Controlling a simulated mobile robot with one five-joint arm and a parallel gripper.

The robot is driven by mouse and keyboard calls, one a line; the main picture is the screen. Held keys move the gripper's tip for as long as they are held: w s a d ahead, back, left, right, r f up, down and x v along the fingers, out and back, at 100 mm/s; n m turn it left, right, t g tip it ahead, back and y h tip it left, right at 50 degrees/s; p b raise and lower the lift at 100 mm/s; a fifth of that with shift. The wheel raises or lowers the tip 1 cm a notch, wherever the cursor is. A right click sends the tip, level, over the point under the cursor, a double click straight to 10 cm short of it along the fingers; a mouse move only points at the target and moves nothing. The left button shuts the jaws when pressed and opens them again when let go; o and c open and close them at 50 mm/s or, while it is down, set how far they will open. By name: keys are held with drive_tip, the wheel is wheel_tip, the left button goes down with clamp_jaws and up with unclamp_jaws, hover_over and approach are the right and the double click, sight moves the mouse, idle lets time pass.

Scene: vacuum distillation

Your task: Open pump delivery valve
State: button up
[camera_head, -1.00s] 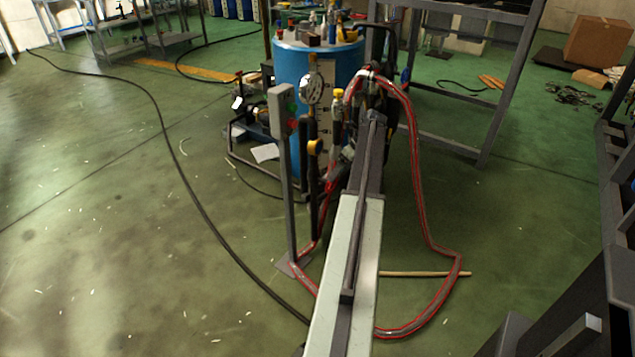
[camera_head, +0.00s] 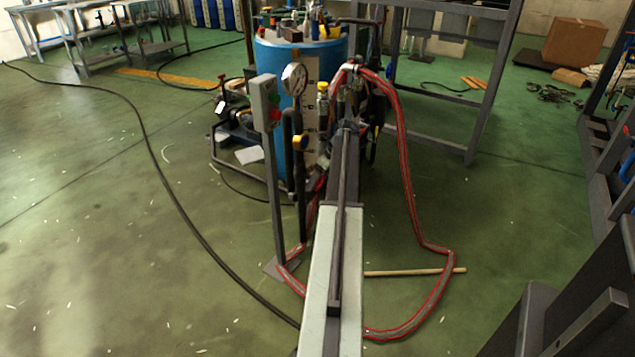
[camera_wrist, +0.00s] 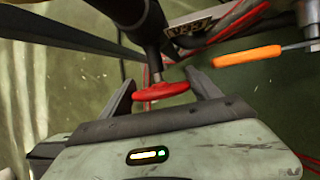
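A pressure gauge (camera_head: 294,79) and a yellow-capped fitting (camera_head: 323,90) stand left of my arm's end.
A grey control post (camera_head: 273,180) stands close left of my arm. A red-edged hose (camera_head: 408,180) loops on the right, over a wooden stick (camera_head: 410,272). An orange handle (camera_wrist: 246,56) lies right of my gripper. A metal frame (camera_head: 485,105) stands behind right. Floor on the left is mostly clear.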

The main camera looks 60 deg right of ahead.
drive_tip(key=c, duration=0.5)
drive_tip(key=shift+d, duration=0.15)
drive_tip(key=shift+c, duration=0.3)
